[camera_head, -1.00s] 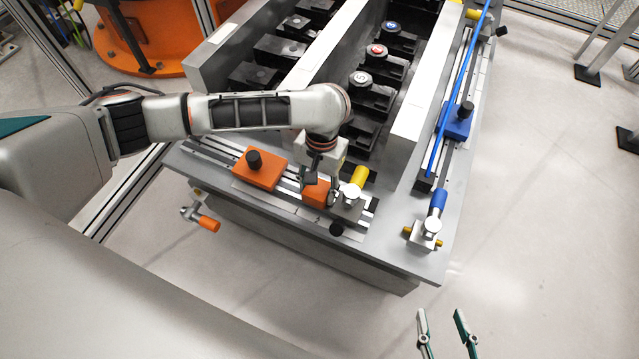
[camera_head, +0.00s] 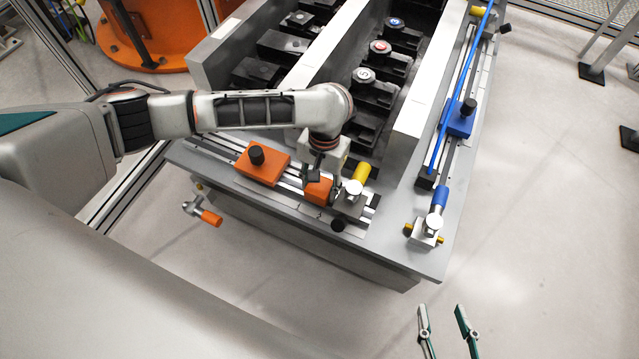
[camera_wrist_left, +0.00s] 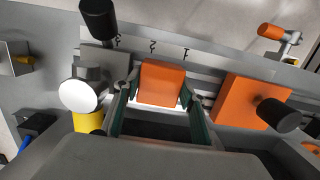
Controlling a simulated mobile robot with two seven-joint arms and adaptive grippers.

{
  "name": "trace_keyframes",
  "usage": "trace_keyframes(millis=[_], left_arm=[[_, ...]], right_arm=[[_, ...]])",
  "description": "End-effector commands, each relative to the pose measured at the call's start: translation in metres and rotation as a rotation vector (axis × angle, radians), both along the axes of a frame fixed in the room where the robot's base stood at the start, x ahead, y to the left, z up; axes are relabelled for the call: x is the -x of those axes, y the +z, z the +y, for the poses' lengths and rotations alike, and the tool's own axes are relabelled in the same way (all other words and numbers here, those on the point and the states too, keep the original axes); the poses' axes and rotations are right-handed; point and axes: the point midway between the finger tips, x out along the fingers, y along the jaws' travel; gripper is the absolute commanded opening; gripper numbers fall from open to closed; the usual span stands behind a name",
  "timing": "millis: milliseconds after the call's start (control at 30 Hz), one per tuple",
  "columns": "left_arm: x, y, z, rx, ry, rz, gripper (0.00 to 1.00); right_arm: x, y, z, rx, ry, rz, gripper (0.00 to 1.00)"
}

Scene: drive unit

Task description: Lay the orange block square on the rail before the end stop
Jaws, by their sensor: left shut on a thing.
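The orange block (camera_head: 318,190) is on or just above the rail (camera_head: 226,157), beside the metal end stop (camera_head: 350,203) with the yellow part. In the left wrist view the block (camera_wrist_left: 161,83) sits between the green fingers of my left gripper (camera_wrist_left: 158,101), which is shut on it. The block looks roughly square to the rail there. I cannot tell whether its underside touches the rail. An orange slider with a black knob (camera_head: 262,164) sits on the rail to the left, apart from the block. My right gripper (camera_head: 443,318) is open and empty at the bottom, over the floor.
A blue slider (camera_head: 459,120) and a blue-handled clamp (camera_head: 437,205) are on the right side of the bench. An orange-handled crank (camera_head: 208,216) sticks out at the front. Black units with round caps fill the channels behind.

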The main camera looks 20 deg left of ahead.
Motion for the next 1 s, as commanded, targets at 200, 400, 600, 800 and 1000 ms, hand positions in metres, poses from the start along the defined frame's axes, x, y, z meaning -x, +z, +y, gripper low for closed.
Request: trace_keyframes(millis=[200,400,600,800,1000], left_arm=[[0.0,-0.001,-0.001,0.001,0.0,-0.001,0.61],[0.0,0.0,-0.002,0.004,-0.001,-0.001,0.61],[-0.001,0.007,-0.001,0.003,-0.002,-0.002,0.61],[-0.007,0.042,-0.001,0.002,-0.001,-0.005,0.61],[-0.012,0.082,0.0,0.0,0.0,-0.005,0.61]], right_arm=[[0.0,0.001,0.0,0.0,-0.001,-0.001,0.4],[0.0,0.001,0.0,0.0,-0.001,-0.001,0.4],[-0.001,0.001,0.0,-0.002,-0.003,-0.003,0.4],[-0.001,0.001,0.0,-0.001,-0.001,-0.002,0.4],[0.0,0.001,0.0,0.0,-0.001,-0.001,0.4]])
